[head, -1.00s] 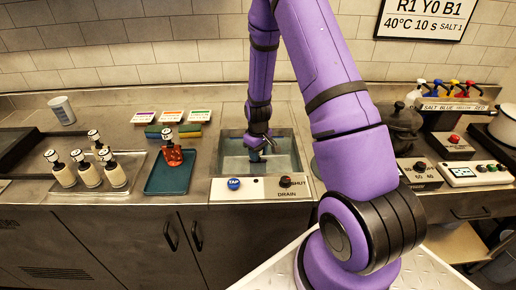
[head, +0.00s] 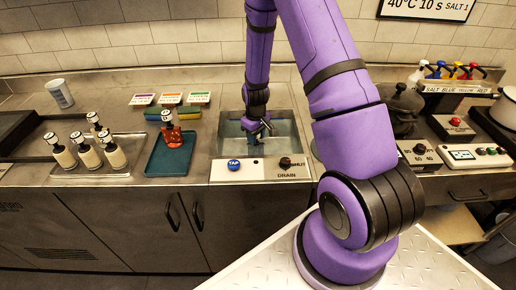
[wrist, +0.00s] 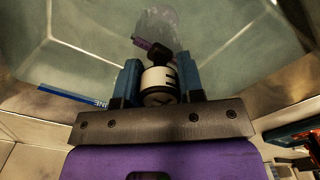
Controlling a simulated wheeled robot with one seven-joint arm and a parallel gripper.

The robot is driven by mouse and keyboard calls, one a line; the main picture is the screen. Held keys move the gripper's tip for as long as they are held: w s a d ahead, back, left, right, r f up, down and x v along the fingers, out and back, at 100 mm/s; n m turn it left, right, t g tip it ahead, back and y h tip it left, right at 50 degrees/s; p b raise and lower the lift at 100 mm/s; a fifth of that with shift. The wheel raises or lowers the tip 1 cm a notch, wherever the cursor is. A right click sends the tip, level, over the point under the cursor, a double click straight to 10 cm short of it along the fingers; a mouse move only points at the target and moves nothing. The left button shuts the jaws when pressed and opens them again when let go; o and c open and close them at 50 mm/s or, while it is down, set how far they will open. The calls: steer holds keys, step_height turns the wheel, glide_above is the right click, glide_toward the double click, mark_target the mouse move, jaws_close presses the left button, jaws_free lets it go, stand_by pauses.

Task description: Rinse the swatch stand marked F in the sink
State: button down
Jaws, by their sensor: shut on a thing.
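My gripper (head: 258,128) is over and partly within the sink (head: 226,128), which holds greenish water. In the wrist view my gripper (wrist: 157,72) has its two blue fingers shut on the white, black-marked head of a swatch stand (wrist: 158,82). Only part of the black letter shows, so I cannot read it for certain. A dark purplish piece and a pale, blurred shape show beyond the head, toward the water. How deep the stand sits in the water cannot be told. In the head view the held stand is mostly hidden by the gripper.
A blue TAP button (head: 234,165) and a DRAIN knob (head: 285,162) are on the sink's front panel. Left of it, a teal tray (head: 158,166) bears a stand with red cloth (head: 172,136). Several pale stands (head: 88,156) stand on a metal tray further left.

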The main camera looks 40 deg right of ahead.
steer(key=shift+w+a, duration=0.45)
steer(key=shift+a, duration=0.15)
steer(key=shift+s+d, duration=0.65)
steer(key=shift+d, duration=0.3)
steer(key=shift+s+d, duration=0.65)
steer(key=shift+d, duration=0.25)
steer(key=shift+w+a, duration=0.65)
steer(key=shift+a, duration=0.3)
steer(key=shift+w+a, duration=0.65)
steer(key=shift+a, duration=0.25)
